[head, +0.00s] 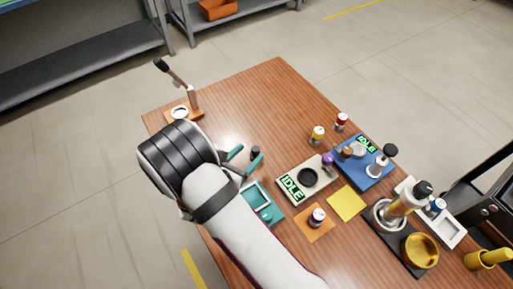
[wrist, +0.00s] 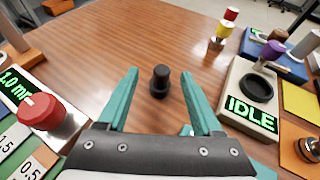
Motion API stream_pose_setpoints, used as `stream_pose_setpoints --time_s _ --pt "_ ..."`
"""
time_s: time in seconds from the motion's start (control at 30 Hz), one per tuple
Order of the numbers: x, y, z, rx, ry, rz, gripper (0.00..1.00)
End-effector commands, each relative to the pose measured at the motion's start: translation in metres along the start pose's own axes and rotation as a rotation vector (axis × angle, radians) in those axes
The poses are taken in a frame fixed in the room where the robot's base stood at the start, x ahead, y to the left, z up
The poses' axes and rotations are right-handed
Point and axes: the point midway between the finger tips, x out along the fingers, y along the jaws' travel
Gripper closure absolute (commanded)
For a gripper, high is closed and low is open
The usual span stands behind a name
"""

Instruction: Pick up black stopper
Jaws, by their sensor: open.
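The black stopper (wrist: 160,80) stands upright on the wooden table in the wrist view, ahead of and between my fingertips. In the head view the black stopper (head: 255,151) is a small dark piece just beyond my fingers. My gripper (wrist: 160,72) has two teal fingers spread apart with nothing between them but table and the stopper. In the head view my gripper (head: 246,155) reaches over the table's left part. The fingers do not touch the stopper in the wrist view.
A beige device (head: 307,178) reading IDLE stands to the right, with a blue device (head: 364,170) beyond it. A red knob (wrist: 41,111) is at the left in the wrist view. Small bottles stand behind. Bare wooden table (head: 262,95) surrounds the stopper.

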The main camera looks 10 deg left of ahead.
Motion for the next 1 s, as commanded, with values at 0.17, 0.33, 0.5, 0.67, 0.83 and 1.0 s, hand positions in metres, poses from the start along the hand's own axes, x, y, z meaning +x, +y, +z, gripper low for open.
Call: stream_pose_setpoints --time_s 0.17,0.33,0.5,0.67,0.83,1.0 --pt "0.026 -0.001 0.000 0.002 0.001 -0.002 0.33" --pt "0.060 -0.004 -0.003 0.004 0.000 -0.005 0.33" --pt "0.076 -0.003 -0.003 0.003 0.001 -0.002 0.33" --pt "0.076 -0.003 -0.003 0.003 0.000 -0.001 0.33" --pt "0.076 -0.003 -0.003 0.003 0.000 -0.001 0.62" --pt "0.076 -0.003 -0.003 0.003 0.000 -0.002 0.92"
